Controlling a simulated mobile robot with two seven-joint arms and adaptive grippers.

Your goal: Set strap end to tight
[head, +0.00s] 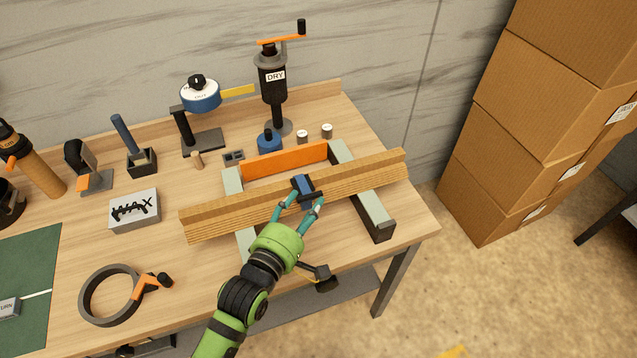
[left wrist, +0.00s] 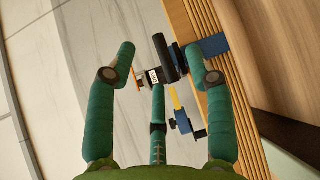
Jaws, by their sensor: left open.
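A blue strap piece (head: 302,183) lies across the wooden planks (head: 370,177), near their middle. A black part (head: 311,196) is beside it, at the front. I cannot tell which part is the strap end, or whether it is tight. My left gripper (head: 302,204) is open at the front of the planks, with its teal fingers close around the blue and black parts; contact is unclear. In the left wrist view, the blue strap piece (left wrist: 213,46) shows on the planks (left wrist: 217,110), beside the right-hand finger. My right gripper is not in view.
The planks rest across two pale green rails (head: 362,193). An orange board (head: 284,160) stands behind them. A DRY-labelled crank device (head: 272,78) and a blue dial stand (head: 201,97) are behind. A grey ring with an orange handle (head: 101,277) lies front left.

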